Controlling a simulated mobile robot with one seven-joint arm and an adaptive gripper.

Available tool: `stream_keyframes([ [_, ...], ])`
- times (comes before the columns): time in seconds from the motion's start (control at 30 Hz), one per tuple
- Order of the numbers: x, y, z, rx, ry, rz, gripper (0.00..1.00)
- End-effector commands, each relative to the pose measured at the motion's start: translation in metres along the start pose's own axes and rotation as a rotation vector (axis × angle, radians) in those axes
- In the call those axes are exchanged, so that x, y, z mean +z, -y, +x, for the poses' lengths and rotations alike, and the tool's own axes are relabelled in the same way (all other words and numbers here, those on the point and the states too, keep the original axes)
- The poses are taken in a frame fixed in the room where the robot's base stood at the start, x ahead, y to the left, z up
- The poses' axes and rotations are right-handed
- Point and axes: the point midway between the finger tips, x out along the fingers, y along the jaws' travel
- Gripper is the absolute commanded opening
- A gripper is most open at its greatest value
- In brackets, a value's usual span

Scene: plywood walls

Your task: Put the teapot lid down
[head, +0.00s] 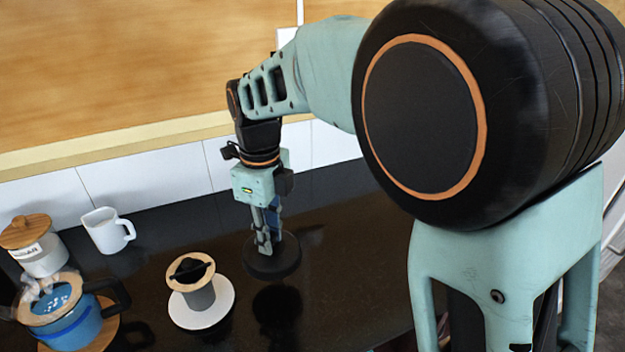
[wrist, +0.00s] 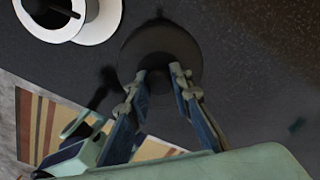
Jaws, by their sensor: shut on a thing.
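The teapot lid, a flat black disc (head: 288,258), is below my gripper (head: 264,248) over the dark counter. In the wrist view the same black lid (wrist: 160,42) sits at the fingertips (wrist: 159,76). My gripper points straight down and is shut on the lid near its middle; the gripped part is mostly hidden by the fingers. The lid looks level. A dark patch shows on the glossy counter below it, but I cannot tell for certain whether the lid touches the counter.
Left of the lid, a grey cup with a wooden rim stands on a white saucer (head: 222,312). Further left are a blue pot (head: 72,328), a white mug (head: 104,231) and a lidded jar (head: 40,258). A tiled wall (head: 150,182) runs behind. Bare counter (head: 345,235) lies right of the lid.

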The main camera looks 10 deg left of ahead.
Motion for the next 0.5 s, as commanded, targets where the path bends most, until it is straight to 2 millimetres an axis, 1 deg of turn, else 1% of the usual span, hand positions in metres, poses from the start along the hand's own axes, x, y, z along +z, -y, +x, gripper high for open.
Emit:
stream_keyframes([
  [0.03,-0.001,0.007,0.013,0.005,-0.005,0.002,0.00],
  [0.1,-0.001,0.017,0.025,0.004,-0.005,0.001,0.00],
  [0.2,-0.001,0.028,0.037,0.003,-0.003,0.001,0.00],
  [0.43,-0.001,0.038,0.050,0.002,-0.002,-0.001,0.00],
  [0.5,-0.001,0.043,0.057,0.003,-0.003,0.001,0.00],
])
